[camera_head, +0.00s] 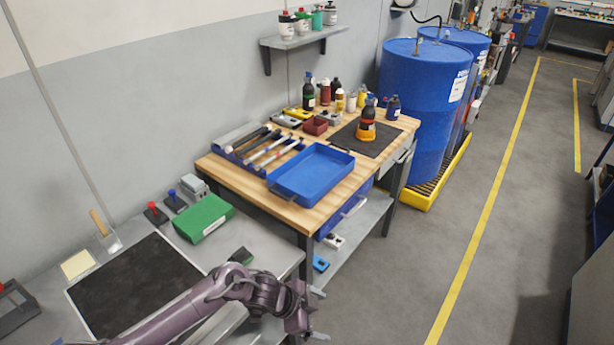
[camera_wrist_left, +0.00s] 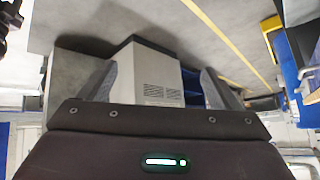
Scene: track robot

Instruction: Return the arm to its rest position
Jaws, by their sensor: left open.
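My left arm comes in from the bottom left of the head view, and my left gripper (camera_head: 312,322) hangs in front of the grey bench's right end. In the left wrist view the two fingers of the left gripper (camera_wrist_left: 160,88) stand wide apart with nothing between them. A pale grey cabinet-like box with vent slots (camera_wrist_left: 158,92) shows beyond the fingers. My right gripper is in neither view.
A grey bench (camera_head: 255,243) with a black mat (camera_head: 135,287) and a green case (camera_head: 203,218) lies beside the arm. Beyond are a wooden table (camera_head: 228,174) with a blue tray (camera_head: 311,173), and blue drums (camera_head: 420,95). The floor (camera_head: 420,240) at right is clear.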

